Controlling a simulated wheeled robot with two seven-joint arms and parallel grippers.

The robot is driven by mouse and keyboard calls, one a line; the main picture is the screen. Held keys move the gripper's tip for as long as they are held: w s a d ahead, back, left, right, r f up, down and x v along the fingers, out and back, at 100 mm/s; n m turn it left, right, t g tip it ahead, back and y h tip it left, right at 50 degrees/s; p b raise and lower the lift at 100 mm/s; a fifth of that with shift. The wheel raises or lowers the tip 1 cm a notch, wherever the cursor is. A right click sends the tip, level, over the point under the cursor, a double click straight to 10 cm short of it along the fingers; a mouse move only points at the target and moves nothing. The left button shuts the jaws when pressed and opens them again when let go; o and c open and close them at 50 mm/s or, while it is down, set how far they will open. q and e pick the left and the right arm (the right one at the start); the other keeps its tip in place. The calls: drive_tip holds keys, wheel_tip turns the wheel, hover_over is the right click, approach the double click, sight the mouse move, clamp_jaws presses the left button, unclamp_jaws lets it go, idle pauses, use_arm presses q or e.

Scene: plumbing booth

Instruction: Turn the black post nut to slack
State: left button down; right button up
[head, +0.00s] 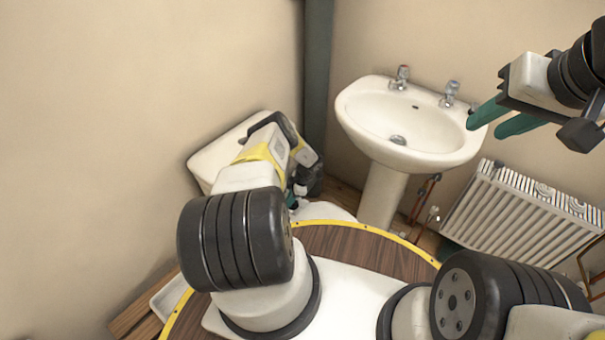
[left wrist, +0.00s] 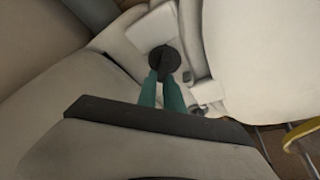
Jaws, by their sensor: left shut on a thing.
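The black post nut (left wrist: 164,59) is a dark round disc on a pale, block-like part in the left wrist view. My left gripper (left wrist: 162,79) has its two teal fingers close together at the near edge of the nut, shut on it. Part of the nut shows beyond the fingertips. In the head view my left arm reaches toward the white toilet, and the nut and fingertips cannot be made out there. My right gripper (head: 486,127) is raised at the right, in front of the basin's right side in the picture, its teal fingers apart and empty.
The white cistern (head: 215,157) and toilet bowl (head: 325,211) lie around my left arm. A pedestal basin (head: 352,117) with two taps stands on the right of a dark green post (head: 318,75). A white radiator (head: 515,215) and pipes are at the lower right.

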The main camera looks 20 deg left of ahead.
sight(298, 204)
use_arm(q)
drive_tip(key=shift+w+d, duration=0.15)
drive_tip(key=shift+d, duration=0.15)
drive_tip(key=c, duration=1.4)
unclamp_jaws()
drive_tip(key=shift+o, duration=0.2)
drive_tip(key=shift+a, duration=0.1)
drive_tip(key=v, duration=0.7)
drive_tip(key=shift+r, duration=0.35)
